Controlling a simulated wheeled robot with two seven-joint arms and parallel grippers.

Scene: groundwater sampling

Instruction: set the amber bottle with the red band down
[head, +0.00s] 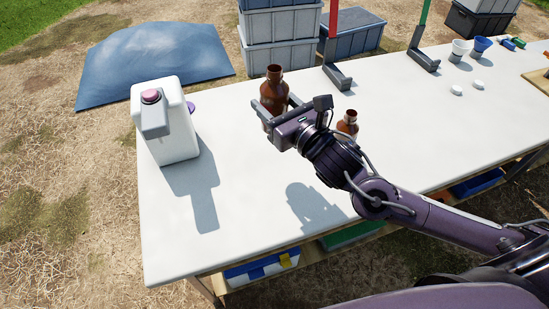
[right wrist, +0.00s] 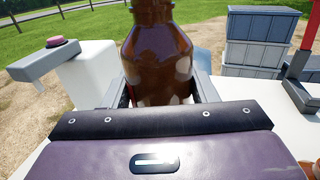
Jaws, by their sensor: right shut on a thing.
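An amber bottle (head: 273,89) with an open-looking neck is held upright between the fingers of my right gripper (head: 274,108), over the white table. In the right wrist view, the same bottle (right wrist: 158,60) fills the middle, with a grey finger on either side; its top is cut off. Shadows on the table lie apart from the gripper. A second amber bottle (head: 348,122) stands behind my right arm, its lower part hidden. My left gripper is not in view.
Red (head: 331,30) and green (head: 421,25) posts on grey bases stand at the back. The front-left tabletop is clear.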

